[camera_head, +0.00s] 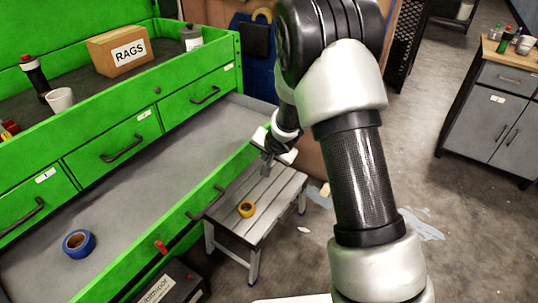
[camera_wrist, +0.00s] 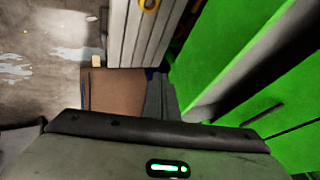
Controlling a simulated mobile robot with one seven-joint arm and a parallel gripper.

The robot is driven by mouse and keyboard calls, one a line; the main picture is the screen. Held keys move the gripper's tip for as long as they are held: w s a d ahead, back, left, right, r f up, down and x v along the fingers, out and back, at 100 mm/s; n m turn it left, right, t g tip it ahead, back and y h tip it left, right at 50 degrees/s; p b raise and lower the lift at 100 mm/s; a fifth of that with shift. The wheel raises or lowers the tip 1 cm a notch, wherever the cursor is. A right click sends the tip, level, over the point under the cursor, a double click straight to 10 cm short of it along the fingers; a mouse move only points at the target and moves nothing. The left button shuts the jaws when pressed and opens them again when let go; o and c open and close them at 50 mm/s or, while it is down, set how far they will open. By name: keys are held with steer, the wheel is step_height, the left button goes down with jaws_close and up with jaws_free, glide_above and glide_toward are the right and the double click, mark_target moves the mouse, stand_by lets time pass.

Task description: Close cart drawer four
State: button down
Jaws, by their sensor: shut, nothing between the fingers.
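The green tool cart's wide lower drawer (camera_head: 120,205) is pulled far out, below three shut drawers labelled 1, 2 and 3. I take it as drawer four; its own label cannot be read. A blue tape roll (camera_head: 78,243) lies inside it. Its green front has a dark handle (camera_head: 207,200). My gripper (camera_head: 267,167) is shut and empty, just outside the drawer front near its far right end. I cannot tell whether it touches. In the wrist view, green cart panels (camera_wrist: 235,50) fill the right side; the fingertips are not clear there.
A grey slatted stool (camera_head: 270,205) with a yellow tape roll (camera_head: 246,209) stands close by the drawer front. A black case (camera_head: 170,285) sits at the bottom. A RAGS box (camera_head: 120,50) is on the cart top. Open floor lies right, before a grey cabinet (camera_head: 490,115).

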mark_target(254, 154)
steer(key=shift+w+a+r, duration=0.1)
steer(key=shift+w+a, duration=0.5)
steer(key=shift+a, duration=0.2)
steer(key=shift+w+a+r, duration=0.1)
steer(key=shift+w+a, duration=0.45)
steer(key=shift+a, duration=0.25)
